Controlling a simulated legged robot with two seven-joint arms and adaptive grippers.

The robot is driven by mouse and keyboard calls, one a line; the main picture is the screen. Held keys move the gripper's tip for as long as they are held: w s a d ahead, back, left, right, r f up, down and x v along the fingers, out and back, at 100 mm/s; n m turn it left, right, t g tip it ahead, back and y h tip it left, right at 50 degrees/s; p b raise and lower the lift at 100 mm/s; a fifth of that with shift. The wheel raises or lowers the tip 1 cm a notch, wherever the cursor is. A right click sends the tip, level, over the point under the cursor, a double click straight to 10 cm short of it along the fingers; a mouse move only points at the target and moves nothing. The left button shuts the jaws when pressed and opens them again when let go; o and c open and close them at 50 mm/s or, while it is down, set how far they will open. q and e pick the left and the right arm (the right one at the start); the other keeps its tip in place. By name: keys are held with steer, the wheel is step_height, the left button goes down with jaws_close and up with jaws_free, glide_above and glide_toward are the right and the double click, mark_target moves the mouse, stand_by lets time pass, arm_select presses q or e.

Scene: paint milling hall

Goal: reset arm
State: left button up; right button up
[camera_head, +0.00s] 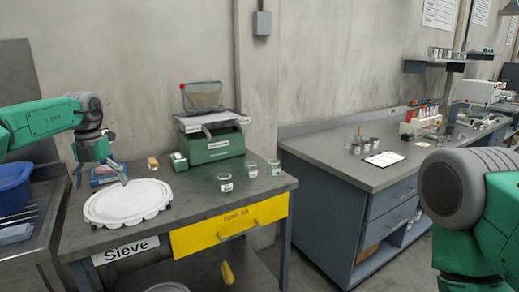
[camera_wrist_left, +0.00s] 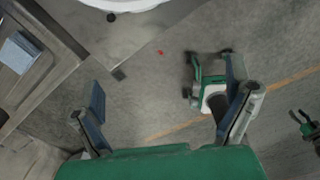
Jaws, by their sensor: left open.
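My left arm, green and grey, comes in from the left in the head view. Its left gripper (camera_head: 101,174) points down with its fingers spread and nothing between them, above the left part of the sieve table. The left wrist view shows the two fingers (camera_wrist_left: 167,95) apart over grey floor. My right arm (camera_head: 472,205) shows at the right edge of the head view as a grey joint and green links; its gripper is outside that view.
A round white sieve (camera_head: 128,203) lies below and right of the left gripper. A green scale (camera_head: 213,144) and several small jars (camera_head: 225,182) stand behind. A blue bowl (camera_head: 12,188) is at far left. A second bench (camera_head: 345,168) holds cups and a paper.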

arm_select(q)
steer(key=s+d+f+m+t+y+b, duration=0.1)
steer(key=s+d+f+m+t+y, duration=0.2)
steer(key=f+m, duration=0.55)
steer(key=s+d+f+m+t+y+b, duration=0.1)
steer(key=s+d+f+m+t+y, duration=0.15)
steer(key=d+f+m, duration=0.55)
steer(key=s+d+f+m+t+y+b, duration=0.1)
steer(key=s+d+f+m+t, duration=0.15)
steer(key=f+m, duration=0.6)
steer(key=s+d+f+m+g+h, duration=0.1)
steer(key=s+f+m+h, duration=0.15)
steer(key=s+f, duration=0.5)
steer(key=s+d+f+m+h, duration=0.15)
steer(key=s+f+m, duration=0.25)
steer(key=s, duration=0.6)
steer(key=s+a+m+g+h+b, duration=0.1)
steer(key=s+m+g, duration=0.5)
steer(key=s, duration=1.7)
steer(key=shift+a+f+m+h, duration=0.4)
steer(key=shift+a+m+h, duration=0.05)
steer(key=shift+a+h, duration=0.3)
arm_select(e)
steer(key=shift+s+a+f, duration=0.1)
steer(key=shift+a+f, duration=0.15)
steer(key=shift+f, duration=0.8)
steer(key=shift+a+f, duration=0.25)
steer(key=shift+f, duration=0.75)
